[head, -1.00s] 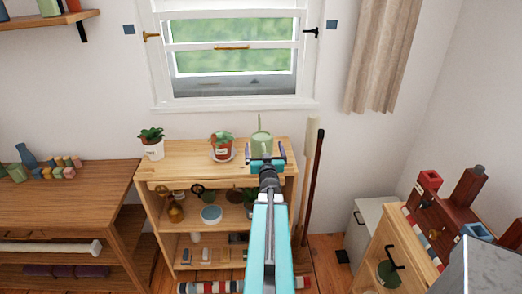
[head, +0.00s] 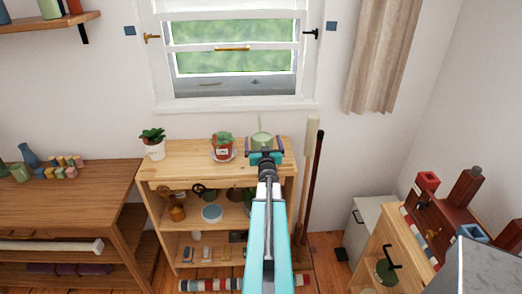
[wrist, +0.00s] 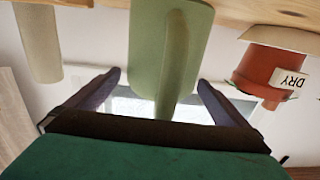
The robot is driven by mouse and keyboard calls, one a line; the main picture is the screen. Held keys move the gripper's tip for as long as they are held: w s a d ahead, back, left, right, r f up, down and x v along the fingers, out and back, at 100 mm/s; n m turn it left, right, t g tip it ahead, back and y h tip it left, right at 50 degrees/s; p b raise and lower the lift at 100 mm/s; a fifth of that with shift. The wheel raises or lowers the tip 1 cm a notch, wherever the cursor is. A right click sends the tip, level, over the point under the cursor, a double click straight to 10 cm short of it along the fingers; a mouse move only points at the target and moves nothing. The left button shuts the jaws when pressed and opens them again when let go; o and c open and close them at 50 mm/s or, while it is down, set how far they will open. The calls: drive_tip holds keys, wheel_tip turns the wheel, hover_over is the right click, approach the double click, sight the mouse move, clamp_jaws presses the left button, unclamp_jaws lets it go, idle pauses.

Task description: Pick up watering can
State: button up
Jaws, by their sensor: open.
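The watering can (head: 262,139) is pale green and stands upright on the top of the wooden shelf unit (head: 190,153), near its right end. In the wrist view the green can (wrist: 172,45) appears upside down, with its long narrow part pointing between my fingers. My gripper (head: 265,153) is in front of the can and hides its lower part in the head view. In the wrist view my gripper (wrist: 157,85) is open, with one dark finger on each side of the can's narrow part. I cannot tell whether either finger touches it.
A terracotta pot plant (head: 222,150) on a saucer stands just left of the can. A white pot plant (head: 153,148) is at the shelf's left end. Long upright handles (head: 311,165) lean right of the shelf. A window (head: 235,60) is behind.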

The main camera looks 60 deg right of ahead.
idle(0.3)
drive_tip(key=c, duration=2.1)
drive_tip(key=shift+r, duration=0.1)
drive_tip(key=shift+c, duration=0.3)
drive_tip(key=shift+r, duration=0.2)
